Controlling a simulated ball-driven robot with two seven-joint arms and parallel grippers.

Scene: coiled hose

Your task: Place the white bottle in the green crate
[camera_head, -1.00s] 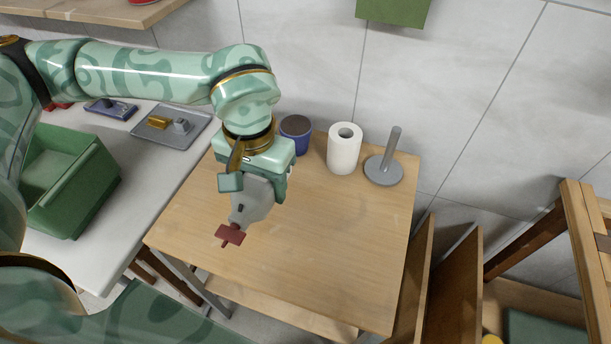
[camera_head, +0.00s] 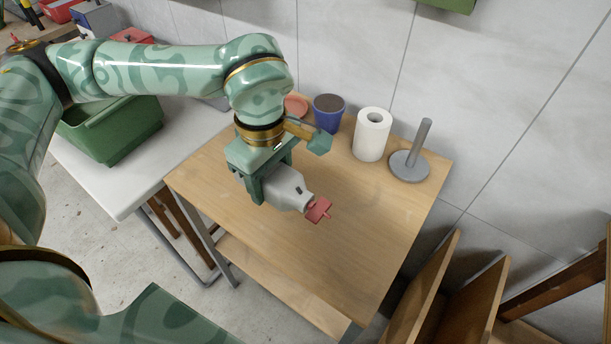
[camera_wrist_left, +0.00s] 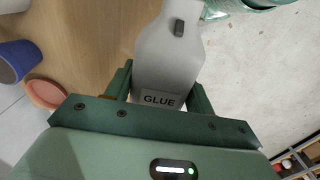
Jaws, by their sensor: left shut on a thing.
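The white bottle (camera_head: 290,190) is pale grey-white with a red cap. In the left wrist view the bottle (camera_wrist_left: 168,60) has a "GLUE" label. My left gripper (camera_head: 270,184) is shut on its body and holds it tilted over the wooden table, the cap pointing right and down in the head view. The bottle appears clear of the tabletop. The green crate (camera_head: 118,130) stands on the white table at the left, partly hidden behind my left arm. My right gripper is not in view.
The wooden table (camera_head: 370,235) holds a blue cup (camera_head: 328,113), a terracotta dish (camera_head: 296,105), a paper roll (camera_head: 371,134) and a grey stand (camera_head: 410,165) along its back. The white table (camera_head: 125,192) is left of it, with a gap between. The wooden table's front is clear.

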